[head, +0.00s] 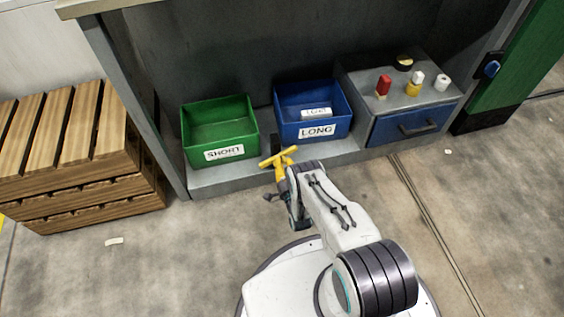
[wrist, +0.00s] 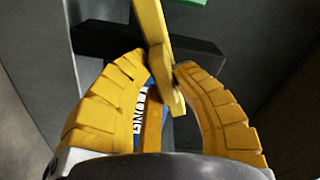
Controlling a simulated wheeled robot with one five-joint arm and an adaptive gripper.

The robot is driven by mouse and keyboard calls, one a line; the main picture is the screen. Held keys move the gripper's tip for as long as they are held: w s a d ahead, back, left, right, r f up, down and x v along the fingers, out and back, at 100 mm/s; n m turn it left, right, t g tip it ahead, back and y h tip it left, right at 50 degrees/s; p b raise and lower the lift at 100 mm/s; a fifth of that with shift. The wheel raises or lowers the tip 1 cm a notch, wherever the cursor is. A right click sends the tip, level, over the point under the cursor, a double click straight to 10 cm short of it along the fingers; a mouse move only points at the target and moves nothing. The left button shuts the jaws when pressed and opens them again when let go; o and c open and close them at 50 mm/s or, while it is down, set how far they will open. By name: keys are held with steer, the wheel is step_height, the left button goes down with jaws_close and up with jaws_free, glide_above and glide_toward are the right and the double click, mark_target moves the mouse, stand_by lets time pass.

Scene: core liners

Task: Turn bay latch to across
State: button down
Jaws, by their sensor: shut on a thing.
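The bay latch (head: 291,151) is a yellow bar at the front edge of the bay, between the green and blue bins, in front of a dark upright piece. In the head view it slants from lower left to upper right. In the wrist view the latch (wrist: 152,25) runs steeply down from the top, between my yellow fingers. My gripper (head: 279,164) is shut on the latch. The gripper (wrist: 162,72) also shows in the wrist view, with the bar between the fingertips. A dark block lies behind the bar there. The latch's pivot is hidden.
A green bin (head: 222,153) marked SHORT and a blue bin (head: 317,131) marked LONG stand on the bay shelf. A grey cabinet (head: 440,98) with a blue drawer holds small items at right. Wooden pallets (head: 70,165) are stacked at left. The front floor is mostly clear.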

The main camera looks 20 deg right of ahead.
steer(key=m, duration=0.4)
steer(key=shift+a+m, duration=0.25)
steer(key=shift+m, duration=0.45)
steer(key=c, duration=1.4)
jaws_free()
steer(key=shift+f, duration=0.1)
steer(key=o, duration=0.4)
steer(key=shift+d, duration=0.1)
steer(key=shift+r, duration=5)
